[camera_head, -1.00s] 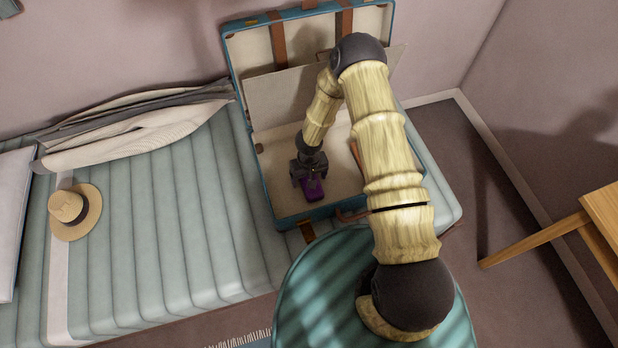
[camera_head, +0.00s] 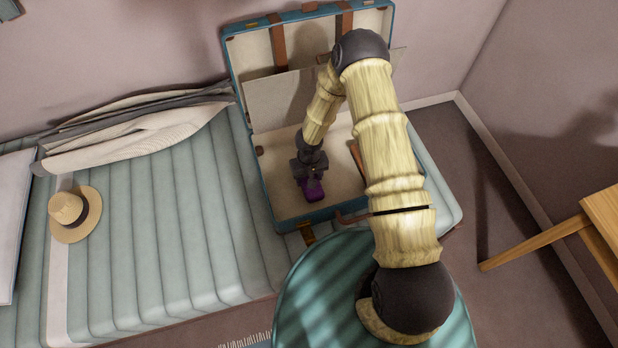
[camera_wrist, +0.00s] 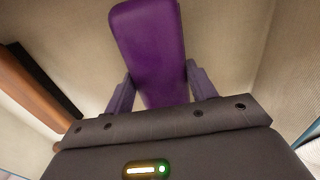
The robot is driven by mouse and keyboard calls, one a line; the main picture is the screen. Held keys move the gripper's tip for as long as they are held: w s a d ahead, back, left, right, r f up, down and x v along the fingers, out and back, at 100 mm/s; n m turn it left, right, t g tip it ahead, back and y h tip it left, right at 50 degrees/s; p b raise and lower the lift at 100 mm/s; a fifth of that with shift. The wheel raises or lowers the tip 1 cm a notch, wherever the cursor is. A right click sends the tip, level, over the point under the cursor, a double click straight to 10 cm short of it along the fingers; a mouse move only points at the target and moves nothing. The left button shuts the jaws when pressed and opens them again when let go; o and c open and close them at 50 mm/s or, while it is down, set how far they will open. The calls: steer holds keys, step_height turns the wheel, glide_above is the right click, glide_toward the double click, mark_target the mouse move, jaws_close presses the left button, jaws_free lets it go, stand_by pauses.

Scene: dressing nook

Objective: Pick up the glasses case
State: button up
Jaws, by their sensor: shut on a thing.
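The glasses case (camera_head: 313,192) is purple and oblong. It is inside the open blue suitcase (camera_head: 265,190), near its front. My gripper (camera_head: 309,176) is over the case's far end, with its fingers down on it. In the wrist view, the case (camera_wrist: 150,45) sits between the two fingers of my gripper (camera_wrist: 150,88), which are shut on its sides. The case's near end in that view is hidden behind my gripper body. I cannot tell whether the case touches the suitcase floor.
The suitcase lies open on a pale green padded bench (camera_head: 160,230), its lid up against the wall. A straw hat (camera_head: 88,215) and folded striped cloth (camera_head: 150,130) lie to the left. A wooden table (camera_head: 600,215) stands at the right.

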step_height(320, 180, up, 8)
steer(key=shift+r, duration=0.25)
stand_by(0.5)
steer(key=w+d+r+m, duration=0.1)
steer(key=d+m, duration=0.2)
steer(key=d, duration=1)
steer(key=shift+w+d, duration=0.3)
